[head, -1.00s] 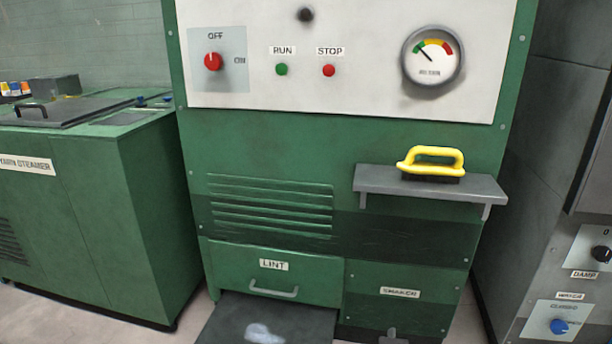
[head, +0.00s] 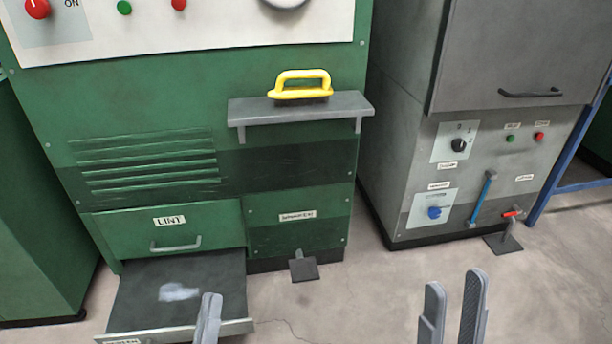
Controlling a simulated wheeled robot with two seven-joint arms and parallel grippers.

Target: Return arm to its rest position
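My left gripper (head: 208,318) shows at the bottom edge of the head view, in front of the pulled-out lint tray. Its fingers appear together, with nothing seen between them. My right gripper (head: 455,308) is at the bottom right, over the floor. Its two fingers stand apart and the gap is empty. The rest of both arms is out of view.
A green machine (head: 300,166) has a grey shelf (head: 245,112) with a yellow-handled tool (head: 302,82). Its low tray (head: 140,290) sticks out, with pale lint (head: 178,292) on it. A grey cabinet (head: 400,120) stands right. The floor (head: 350,300) between is clear.

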